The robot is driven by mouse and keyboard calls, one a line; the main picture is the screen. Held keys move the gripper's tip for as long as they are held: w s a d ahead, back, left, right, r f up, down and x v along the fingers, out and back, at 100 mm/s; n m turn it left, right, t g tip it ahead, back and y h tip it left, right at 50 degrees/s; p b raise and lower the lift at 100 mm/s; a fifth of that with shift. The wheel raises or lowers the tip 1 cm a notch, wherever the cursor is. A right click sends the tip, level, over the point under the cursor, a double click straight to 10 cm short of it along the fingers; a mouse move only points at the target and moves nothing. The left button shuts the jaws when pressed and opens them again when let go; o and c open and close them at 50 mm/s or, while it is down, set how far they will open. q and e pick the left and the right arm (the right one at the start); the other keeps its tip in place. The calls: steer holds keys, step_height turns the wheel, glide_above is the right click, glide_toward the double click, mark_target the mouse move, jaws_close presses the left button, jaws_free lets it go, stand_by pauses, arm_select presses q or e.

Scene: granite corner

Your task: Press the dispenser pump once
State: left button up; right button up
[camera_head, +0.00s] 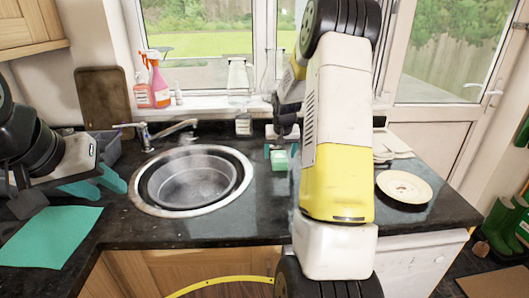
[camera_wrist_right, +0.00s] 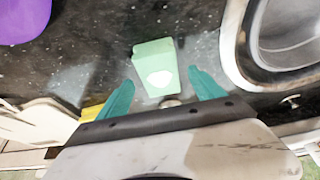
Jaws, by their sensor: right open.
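A small pale green block-like body (camera_head: 280,161), apparently the dispenser, stands on the dark counter right of the sink. In the right wrist view the pale green body (camera_wrist_right: 153,58) has a white patch on its face. A small greyish round part shows at its lower end; I cannot tell if it is the pump. My right gripper (camera_head: 280,150) is open, with its teal fingers on either side of the green body. They also show in the right wrist view (camera_wrist_right: 161,79), apart from it. My left gripper (camera_head: 104,182) is over the counter left of the sink; its teal fingers look spread and empty.
The round sink (camera_head: 236,192) and tap (camera_head: 176,130) lie left of the green body. A plate (camera_head: 404,187) is on the right. Spray bottles (camera_head: 158,82) and a glass bottle (camera_head: 238,80) stand by the window. A teal sheet (camera_head: 48,236) lies front left.

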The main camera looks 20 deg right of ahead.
mark_target(280, 160)
steer(key=v, duration=0.5)
stand_by(0.3)
